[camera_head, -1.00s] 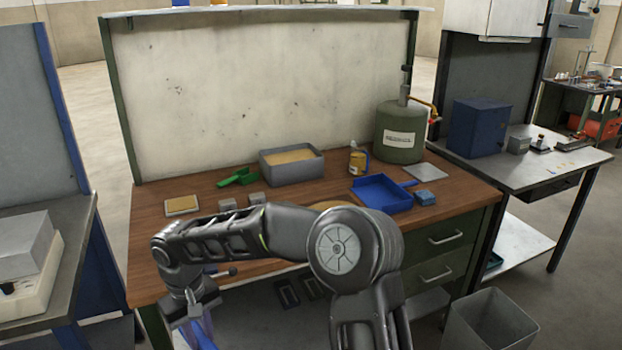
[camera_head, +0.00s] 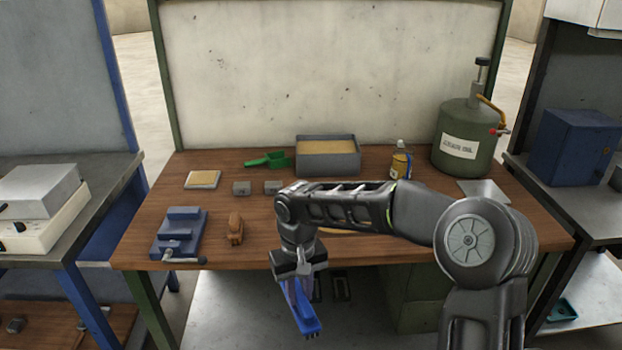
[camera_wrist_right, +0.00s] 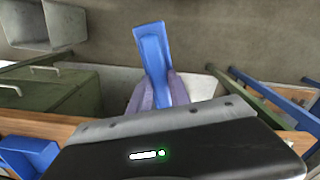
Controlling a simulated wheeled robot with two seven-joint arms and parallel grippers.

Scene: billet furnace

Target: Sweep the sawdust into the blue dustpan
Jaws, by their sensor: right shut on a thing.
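My right gripper (camera_head: 297,287) is shut on a blue brush-like tool (camera_head: 303,318), which hangs down in front of the workbench's front edge. In the right wrist view, the blue tool (camera_wrist_right: 152,52) sticks out between the fingers of my gripper (camera_wrist_right: 157,92). My right arm hides the dustpan in the head view. A blue shape at the lower left of the wrist view looks like part of the blue dustpan (camera_wrist_right: 28,150). A tan patch, probably sawdust (camera_head: 340,231), shows just under my arm on the bench top. My left gripper is not in view.
The wooden workbench (camera_head: 222,207) holds a blue-grey vise (camera_head: 181,230), a brown object (camera_head: 235,230), a green scoop (camera_head: 267,160), a grey tray (camera_head: 327,166), a bottle (camera_head: 400,160) and a green tank (camera_head: 466,140). Grey blocks lie near the middle. A bench with equipment stands left.

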